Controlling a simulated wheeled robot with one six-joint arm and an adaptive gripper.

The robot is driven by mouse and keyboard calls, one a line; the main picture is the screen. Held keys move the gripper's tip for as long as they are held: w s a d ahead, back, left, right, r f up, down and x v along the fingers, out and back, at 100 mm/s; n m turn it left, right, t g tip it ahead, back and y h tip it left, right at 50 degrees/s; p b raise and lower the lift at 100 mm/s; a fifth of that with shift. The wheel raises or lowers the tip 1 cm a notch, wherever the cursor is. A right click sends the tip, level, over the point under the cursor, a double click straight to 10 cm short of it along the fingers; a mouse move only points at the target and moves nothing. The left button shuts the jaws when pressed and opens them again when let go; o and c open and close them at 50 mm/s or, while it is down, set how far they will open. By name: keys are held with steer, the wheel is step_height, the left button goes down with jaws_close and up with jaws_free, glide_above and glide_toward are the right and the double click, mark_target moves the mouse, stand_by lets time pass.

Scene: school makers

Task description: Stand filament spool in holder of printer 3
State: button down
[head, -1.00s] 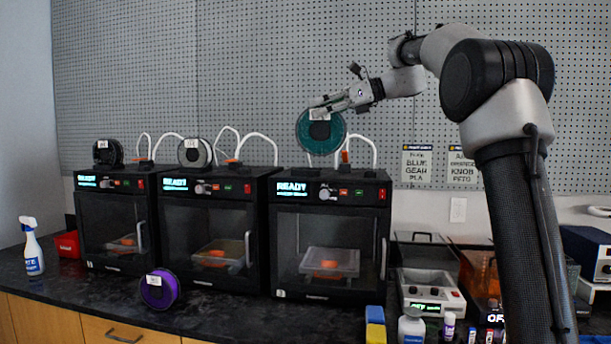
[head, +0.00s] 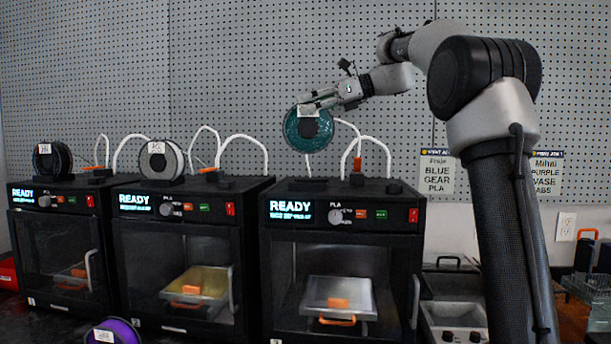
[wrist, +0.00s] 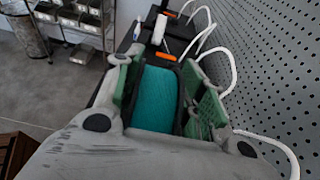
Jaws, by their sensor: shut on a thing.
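A teal filament spool (head: 308,132) with a dark hub and a white label hangs upright above the rightmost of the three printers (head: 340,182) in the head view. My gripper (head: 312,106) is shut on its upper rim. In the wrist view the teal spool (wrist: 157,98) sits between the green-padded fingers of my gripper (wrist: 165,95). The spool's lower edge appears a little above the printer top. The holder on this printer is hard to make out. This printer's screen reads READY.
A black spool (head: 52,160) and a grey-white spool (head: 161,160) stand on the other two printers. A purple spool (head: 112,331) is low in front. White tubes (head: 375,140) arch above the printer tops, close to the held spool. A pegboard (head: 270,60) stands behind.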

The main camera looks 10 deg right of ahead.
mark_target(310, 140)
step_height(310, 140, down, 9)
steer(key=shift+f, duration=0.1)
stand_by(0.3)
steer(key=shift+f, duration=0.15)
steer(key=c, duration=0.9)
jaws_free()
